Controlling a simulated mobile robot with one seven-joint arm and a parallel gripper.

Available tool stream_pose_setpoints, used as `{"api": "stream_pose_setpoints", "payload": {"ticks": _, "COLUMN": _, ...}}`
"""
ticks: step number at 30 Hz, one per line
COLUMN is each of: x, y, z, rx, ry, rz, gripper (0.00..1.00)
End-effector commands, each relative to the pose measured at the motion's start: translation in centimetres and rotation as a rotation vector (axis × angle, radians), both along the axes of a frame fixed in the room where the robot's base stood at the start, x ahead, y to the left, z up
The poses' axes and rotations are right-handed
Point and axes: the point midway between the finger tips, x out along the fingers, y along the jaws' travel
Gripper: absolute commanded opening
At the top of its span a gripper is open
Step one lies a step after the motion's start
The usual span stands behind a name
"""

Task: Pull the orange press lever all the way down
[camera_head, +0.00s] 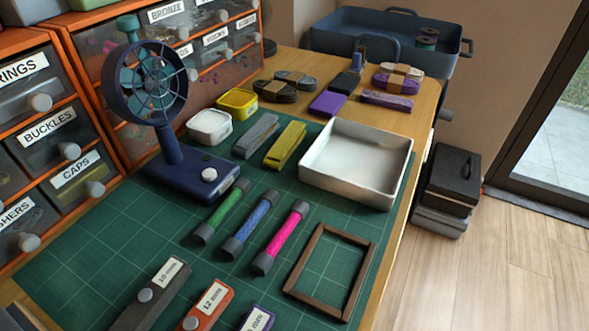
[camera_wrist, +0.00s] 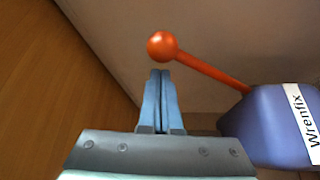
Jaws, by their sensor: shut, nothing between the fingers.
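The orange press lever (camera_wrist: 212,70) shows in the wrist view, a straight rod ending in an orange ball knob (camera_wrist: 162,46). The rod runs from the knob down to the right, to a blue-purple press body (camera_wrist: 280,125) with a white "Wrenfix" label. My gripper (camera_wrist: 160,72) is shut and empty, its two blue fingers together. In the picture its tips lie just below the knob; I cannot tell whether they touch it. Neither the lever nor my gripper shows in the head view.
The head view shows a green cutting mat (camera_head: 110,235) with a blue fan (camera_head: 155,85), a white tray (camera_head: 355,165), a wooden frame (camera_head: 291,270) and several cord rolls. Labelled drawers (camera_head: 45,135) stand at the left. A brown surface (camera_wrist: 50,90) fills the wrist view's left side.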

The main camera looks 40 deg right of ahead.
Motion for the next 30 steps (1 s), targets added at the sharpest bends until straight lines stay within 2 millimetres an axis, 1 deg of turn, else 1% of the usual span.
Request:
{"api": "stream_pose_setpoints", "payload": {"ticks": 1, "x": -0.27, "y": -0.12, "z": -0.28, "rx": 0.000, "ry": 0.001, "rz": -0.001, "gripper": 0.00}}
{"api": "stream_pose_setpoints", "payload": {"ticks": 6, "x": -0.64, "y": -0.37, "z": -0.19, "rx": 0.000, "ry": 0.001, "rz": -0.001, "gripper": 0.00}}
{"api": "stream_pose_setpoints", "payload": {"ticks": 17, "x": -0.68, "y": -0.40, "z": -0.19, "rx": 0.002, "ry": 0.000, "rz": -0.001, "gripper": 0.00}}
{"api": "stream_pose_setpoints", "payload": {"ticks": 24, "x": -0.84, "y": -0.46, "z": -0.91, "rx": 0.017, "ry": -0.039, "rz": -0.001, "gripper": 0.00}}
{"api": "stream_pose_setpoints", "payload": {"ticks": 30, "x": -0.98, "y": -0.55, "z": -1.07, "rx": 0.027, "ry": -0.065, "rz": -0.002, "gripper": 0.00}}
